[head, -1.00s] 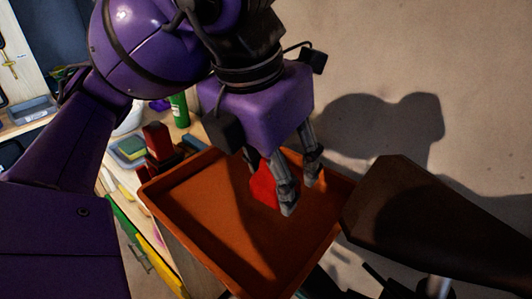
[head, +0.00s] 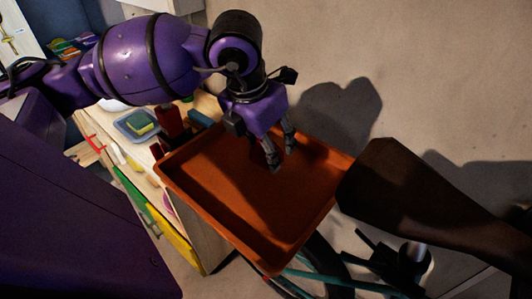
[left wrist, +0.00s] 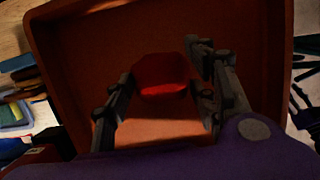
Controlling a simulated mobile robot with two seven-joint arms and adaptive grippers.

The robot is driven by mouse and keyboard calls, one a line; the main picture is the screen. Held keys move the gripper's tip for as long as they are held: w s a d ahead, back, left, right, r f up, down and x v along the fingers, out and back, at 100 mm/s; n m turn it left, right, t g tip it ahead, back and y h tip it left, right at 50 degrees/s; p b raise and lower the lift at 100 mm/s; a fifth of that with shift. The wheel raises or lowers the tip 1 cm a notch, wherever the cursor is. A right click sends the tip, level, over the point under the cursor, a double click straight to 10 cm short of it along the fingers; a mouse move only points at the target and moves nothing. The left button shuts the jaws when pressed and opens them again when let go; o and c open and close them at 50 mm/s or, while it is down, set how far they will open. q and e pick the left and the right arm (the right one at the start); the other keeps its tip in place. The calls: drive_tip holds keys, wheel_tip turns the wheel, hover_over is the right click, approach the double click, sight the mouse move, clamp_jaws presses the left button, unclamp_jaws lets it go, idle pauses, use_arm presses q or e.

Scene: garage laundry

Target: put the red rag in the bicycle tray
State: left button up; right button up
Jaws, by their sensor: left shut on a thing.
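The bicycle tray (head: 190,205) is an orange-brown, shallow rectangular tray with a raised rim. My left gripper (head: 282,158) points down over the far part of the tray in the head view. It is shut on the red rag (left wrist: 162,76), a small bright red piece between the two fingers in the left wrist view. My right gripper is not in view.
A brown bicycle saddle (head: 400,185) is close to the tray's right side, with a teal bicycle frame (head: 325,280) below. A workbench on the left holds a blue-grey dish with a sponge (head: 140,122) and a dark red block-shaped item (head: 170,121).

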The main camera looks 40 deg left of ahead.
use_arm(q)
drive_tip(key=shift+a+f, duration=0.1)
drive_tip(key=shift+f, duration=1.5)
drive_tip(key=shift+f, duration=0.15)
drive_tip(key=o, duration=1.1)
drive_tip(key=shift+w, duration=0.1)
drive_tip(key=shift+r, duration=0.5)
drive_tip(key=v, duration=1.1)
drive_tip(key=shift+r+p, duration=0.15)
drive_tip(key=shift+p, duration=0.15)
